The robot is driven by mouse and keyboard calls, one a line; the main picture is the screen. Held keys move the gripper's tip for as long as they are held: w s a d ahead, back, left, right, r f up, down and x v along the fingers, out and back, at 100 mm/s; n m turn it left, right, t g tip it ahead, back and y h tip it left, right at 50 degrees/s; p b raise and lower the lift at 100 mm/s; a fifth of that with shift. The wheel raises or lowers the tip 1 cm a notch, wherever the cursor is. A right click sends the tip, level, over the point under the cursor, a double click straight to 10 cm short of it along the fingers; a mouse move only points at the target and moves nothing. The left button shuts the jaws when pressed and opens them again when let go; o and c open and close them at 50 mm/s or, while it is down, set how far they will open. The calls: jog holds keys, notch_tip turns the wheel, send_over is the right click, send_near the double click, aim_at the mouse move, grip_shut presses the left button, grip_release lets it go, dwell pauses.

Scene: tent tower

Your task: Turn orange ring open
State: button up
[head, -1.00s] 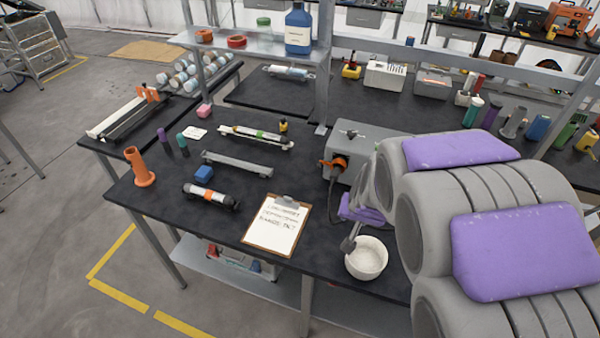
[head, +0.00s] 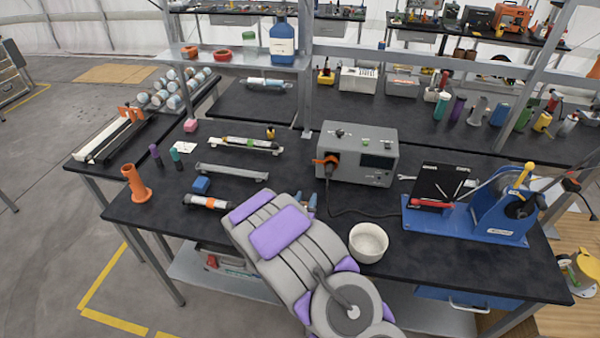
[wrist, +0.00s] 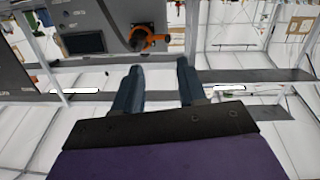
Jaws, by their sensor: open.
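The orange ring (head: 328,160) sits around a dark plug on the front of a grey box (head: 373,150), left of the box's screen. In the wrist view, which looks upside down, the ring (wrist: 148,38) lies just beyond my fingertips. My gripper (wrist: 158,72) is open and empty, with a clear gap between its two blue-grey fingers. In the head view my gripper (head: 308,201) is in front of the box, below the ring and apart from it. The ring's exact turn position cannot be told.
A black cable (head: 350,211) runs from the plug across the bench. A white bowl (head: 368,243) stands right of my arm. A blue machine (head: 495,212) is at right. A blue bottle (head: 283,42) stands on the shelf. An orange holder (head: 136,184) is at left.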

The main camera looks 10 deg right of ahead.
aim_at(313, 166)
jog(key=shift+n+t, duration=0.3)
jog(key=shift+t, duration=0.3)
jog(key=shift+a+b+x, duration=0.2)
jog(key=shift+b+x, duration=0.15)
jog(key=shift+x, duration=2.3)
jog(key=shift+a+b+x, duration=0.15)
jog(key=shift+b+x, duration=0.15)
jog(key=shift+x, duration=2.3)
jog(key=shift+a+b+x, duration=0.2)
jog(key=shift+b+x, duration=0.15)
jog(key=shift+x, duration=2.3)
jog(key=shift+w+f, duration=0.15)
jog(key=shift+w, duration=0.1)
jog(key=shift+a, duration=0.1)
jog(key=shift+c, duration=0.3)
jog(key=shift+c, duration=0.8)
grip_shut()
